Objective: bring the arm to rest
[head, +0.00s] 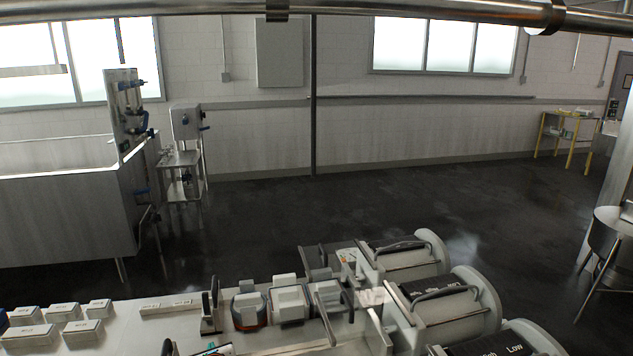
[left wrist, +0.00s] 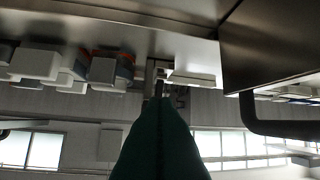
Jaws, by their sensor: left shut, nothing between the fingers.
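My left gripper (left wrist: 162,103) shows in the left wrist view as a dark green tapered shape pointing up to the middle of the picture. It is shut and holds nothing. That view is upside down, with a pale worktop along the top. In the head view I cannot clearly make out the gripper near the bottom edge. My right gripper is in neither view. The press bench (head: 130,318) runs along the bottom of the head view. Rounded press units (head: 440,300) with dark handles and lettered dark panels stand at its right.
Several white labelled blocks (head: 78,310) sit at the bench's left. White-topped moulds (head: 290,297) stand mid-bench. A steel vat (head: 65,215) stands at left, a round steel table (head: 612,222) at right. The dark floor (head: 380,205) beyond the bench is largely clear.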

